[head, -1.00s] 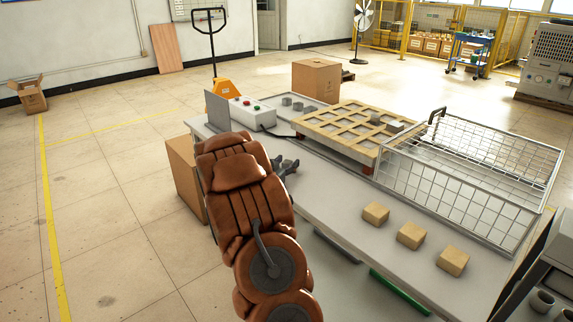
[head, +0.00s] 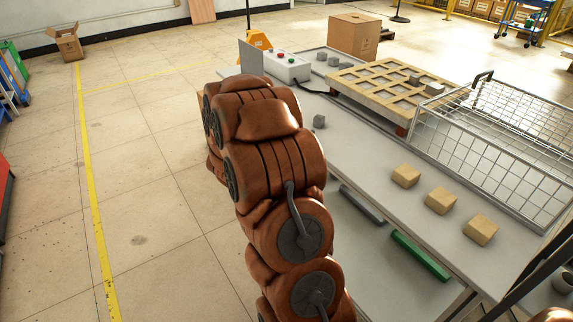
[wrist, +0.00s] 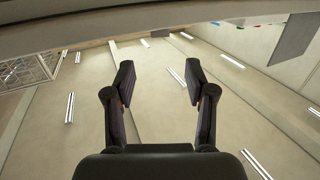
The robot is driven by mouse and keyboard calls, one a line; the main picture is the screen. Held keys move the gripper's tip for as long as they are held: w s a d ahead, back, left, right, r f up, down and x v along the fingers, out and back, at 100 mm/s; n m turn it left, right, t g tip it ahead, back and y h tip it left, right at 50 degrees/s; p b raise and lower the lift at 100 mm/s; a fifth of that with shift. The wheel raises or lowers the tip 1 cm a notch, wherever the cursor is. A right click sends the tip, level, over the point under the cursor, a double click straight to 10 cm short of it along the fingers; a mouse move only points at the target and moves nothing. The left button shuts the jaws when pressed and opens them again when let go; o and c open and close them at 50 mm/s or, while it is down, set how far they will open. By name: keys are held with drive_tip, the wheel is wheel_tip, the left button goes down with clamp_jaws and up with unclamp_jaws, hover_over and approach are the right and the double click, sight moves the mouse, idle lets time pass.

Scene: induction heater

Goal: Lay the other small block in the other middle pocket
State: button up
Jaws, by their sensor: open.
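A small grey block (head: 319,121) lies by itself on the table near its left edge, just right of my arm in the head view. A light wooden pocket tray (head: 345,92) stands further back on the table. Two grey blocks, one (head: 413,78) and another (head: 434,88), sit at its right side; I cannot tell exactly which pockets they are in. My gripper (wrist: 155,65) shows open and empty in the wrist view. It is hidden behind my arm in the head view, apart from the lone block.
A wire basket (head: 484,150) stands right of the tray. Several tan blocks (head: 441,201) lie along the table's front. A control box (head: 287,67) with buttons and a grey tray with blocks (head: 322,56) are at the back. The tabletop around the lone block is clear.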

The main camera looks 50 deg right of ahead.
drive_tip(key=w+a+f+n+t+y, duration=0.1)
drive_tip(key=w+a+n+t+y, duration=0.2)
drive_tip(key=w+a, duration=0.4)
drive_tip(key=w+a+f+n+t+y, duration=0.1)
drive_tip(key=w+a+n+t+y, duration=0.3)
drive_tip(key=a, duration=0.6)
drive_tip(key=a+n+g+y, duration=0.15)
drive_tip(key=a+y, duration=0.65)
drive_tip(key=a, duration=0.9)
drive_tip(key=s+a+n+g+y, duration=0.2)
drive_tip(key=s+a+n, duration=0.1)
drive_tip(key=s+a, duration=0.4)
drive_tip(key=s+a+n+g+y, duration=0.25)
drive_tip(key=s+a, duration=0.35)
drive_tip(key=s, duration=0.4)
drive_tip(key=s+d+r+n+g+h, duration=0.1)
drive_tip(key=s+g, duration=0.2)
drive_tip(key=s, duration=0.7)
drive_tip(key=s+d+r+n+g+h, duration=0.1)
drive_tip(key=s+g, duration=0.2)
drive_tip(key=s, duration=0.7)
drive_tip(key=shift+r+n, duration=0.15)
drive_tip(key=shift+n, duration=0.15)
drive_tip(key=shift+c, duration=0.4)
